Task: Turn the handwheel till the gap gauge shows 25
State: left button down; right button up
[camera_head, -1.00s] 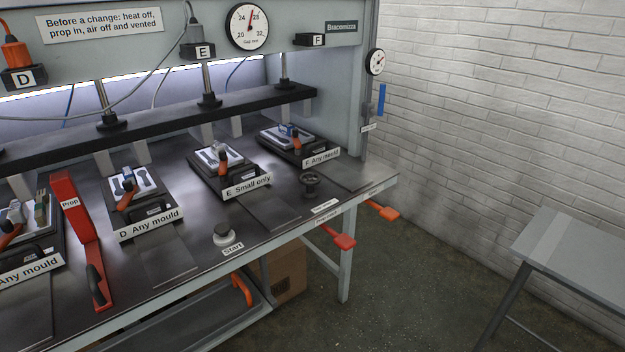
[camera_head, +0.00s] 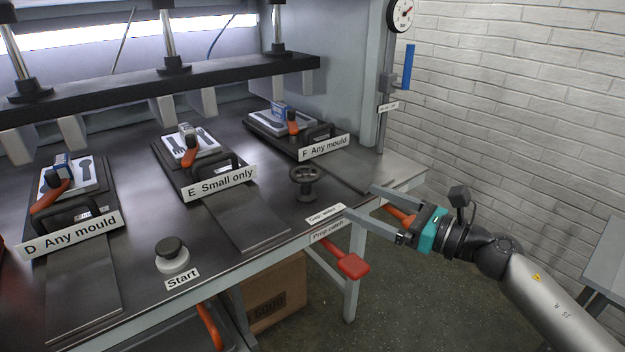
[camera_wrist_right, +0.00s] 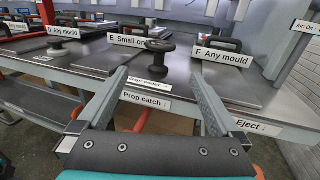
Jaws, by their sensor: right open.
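The handwheel (camera_head: 305,182) is a small dark wheel with a knob, lying flat on a short post near the front edge of the press bench, between plates E and F. It also shows in the right wrist view (camera_wrist_right: 154,48), beyond my fingertips. My right gripper (camera_head: 360,200) is open and empty, at the bench's front right edge, to the right of the handwheel and apart from it. In the right wrist view its fingers (camera_wrist_right: 160,73) point toward the wheel. The gap gauge is out of view now. My left gripper is not in view.
Mould plates D (camera_head: 70,185), E (camera_head: 190,150) and F (camera_head: 280,120) have orange-handled parts on them. A Start button (camera_head: 172,255) stands at the front. A red catch (camera_head: 350,265) juts below the edge. Another dial (camera_head: 401,14) hangs at upper right.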

aim_at(312, 195)
jog(key=b+x, duration=0.1)
jog(key=x, duration=1.1)
jog(key=shift+f, duration=0.1)
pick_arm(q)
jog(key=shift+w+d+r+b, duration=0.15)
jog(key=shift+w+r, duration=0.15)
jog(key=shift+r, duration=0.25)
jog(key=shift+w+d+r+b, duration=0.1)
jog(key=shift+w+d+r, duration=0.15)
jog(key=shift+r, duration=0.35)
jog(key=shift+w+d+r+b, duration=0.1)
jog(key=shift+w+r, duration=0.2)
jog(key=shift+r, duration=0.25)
pick_arm(e)
jog(key=shift+x, duration=0.8)
jog(key=shift+d, duration=0.1)
jog(key=c, duration=1.2)
jog(key=shift+o, duration=0.2)
